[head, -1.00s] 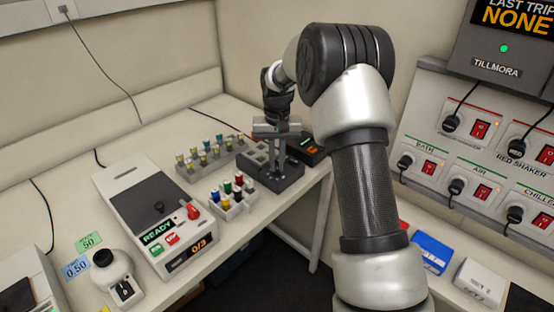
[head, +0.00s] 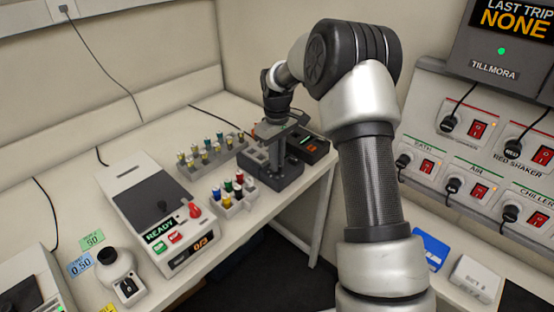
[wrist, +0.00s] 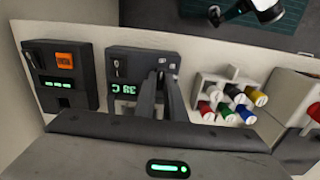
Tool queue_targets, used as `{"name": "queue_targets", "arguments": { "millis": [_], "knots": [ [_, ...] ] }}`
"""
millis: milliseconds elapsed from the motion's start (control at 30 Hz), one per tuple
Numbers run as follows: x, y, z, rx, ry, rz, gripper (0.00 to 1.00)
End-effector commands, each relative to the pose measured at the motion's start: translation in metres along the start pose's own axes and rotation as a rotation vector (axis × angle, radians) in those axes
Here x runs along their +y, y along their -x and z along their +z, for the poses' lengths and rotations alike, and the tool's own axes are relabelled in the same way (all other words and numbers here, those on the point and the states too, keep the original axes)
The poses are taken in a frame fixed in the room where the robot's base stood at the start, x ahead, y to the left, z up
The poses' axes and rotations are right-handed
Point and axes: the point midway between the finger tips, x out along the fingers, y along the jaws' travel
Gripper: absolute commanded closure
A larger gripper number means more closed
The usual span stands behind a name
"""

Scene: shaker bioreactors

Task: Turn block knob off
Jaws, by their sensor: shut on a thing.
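The dark grey block unit (head: 262,172) stands near the back right corner of the bench. In the wrist view the block unit (wrist: 117,62) shows a green lit display (wrist: 123,89), small pale round spots and a slim lever-like part at its left. My gripper (wrist: 163,72) points down at the right side of this panel, beside the display. Its two fingers are close together and shut on what looks like the block knob, which they mostly hide. In the head view my gripper (head: 278,148) is over the block unit, and its fingertips are hard to make out.
A second dark unit (wrist: 63,75) with an orange label sits beside the block unit. A rack with coloured caps (head: 233,200) and a vial rack (head: 208,153) stand close by. A white READY device (head: 150,212) is at front left. A switch panel (head: 480,165) is at right.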

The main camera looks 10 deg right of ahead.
Motion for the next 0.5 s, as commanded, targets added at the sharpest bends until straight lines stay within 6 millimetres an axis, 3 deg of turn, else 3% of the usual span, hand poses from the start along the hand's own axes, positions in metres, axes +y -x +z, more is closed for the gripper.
{"name": "queue_targets", "arguments": {
  "millis": [500],
  "knots": [
    [0.0002, 0.0008, -0.0007, 0.002, 0.047, 0.001, 1.00]
  ]
}}
